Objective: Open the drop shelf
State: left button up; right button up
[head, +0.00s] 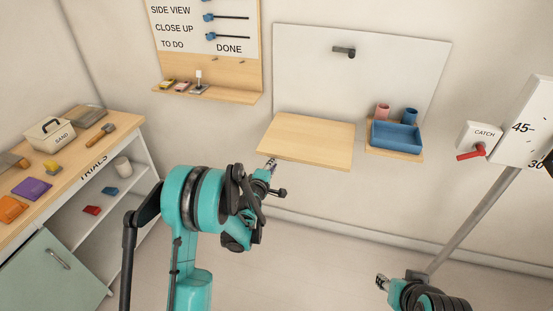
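The drop shelf is a pale wooden board (308,139) at the foot of a white wall panel (395,65). It appears to stand out from the wall roughly level, with its front edge facing me. A dark turn latch (344,51) sits high on the panel, apart from the board. My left gripper (270,165) is at the board's front left edge. I cannot tell whether it touches the board, or whether its fingers are open or shut. My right gripper (382,281) is low at the right, away from the shelf, with its finger state unclear.
A small shelf right of the board holds a blue tray (396,136) and two cups. A red-handled CATCH box (478,140) and a dial board are farther right. A prop cabinet (120,127) fills the left side. Floor below the shelf is clear.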

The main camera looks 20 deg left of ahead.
pick_arm(q)
jog(key=v, duration=0.4)
jog(key=shift+s+d, duration=0.1)
jog(key=shift+s, duration=0.05)
jog(key=s+d+r+m+g+h, duration=0.1)
jog(key=s+d+r+m+g, duration=0.35)
jog(key=s+r+m, duration=0.55)
jog(key=s+f+m+g+y, duration=0.1)
jog(key=s+f+m+g, duration=0.2)
jog(key=s, duration=2.1)
jog(key=m+g, duration=0.1)
jog(key=m, duration=0.3)
jog(key=shift+s+f+m+y, duration=0.25)
jog(key=shift+s+m+y, duration=0.05)
jog(key=shift+s, duration=0.1)
